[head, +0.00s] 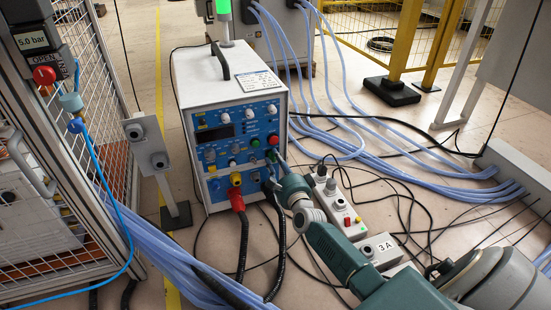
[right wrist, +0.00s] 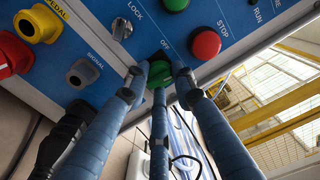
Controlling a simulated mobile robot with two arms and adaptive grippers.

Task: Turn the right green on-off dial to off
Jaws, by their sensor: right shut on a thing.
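The induction heater (head: 212,78) is a white box with a blue front panel, left of centre in the head view. My right gripper (head: 273,160) reaches the lower right part of that panel. In the right wrist view, its blue fingers (right wrist: 161,73) are closed around the green dial (right wrist: 159,79), just below the OFF label on the panel. The fingers cover part of the dial, so its exact setting cannot be told. In the head view the dial is hidden behind the gripper. My left gripper is not in view.
A red stop button (right wrist: 205,44) and another green button (right wrist: 175,4) sit close to the fingers. A grey LOCK knob (right wrist: 121,28) and yellow connector (right wrist: 38,24) are to the left. Power strips (head: 341,205) and cables lie on the floor beside the heater.

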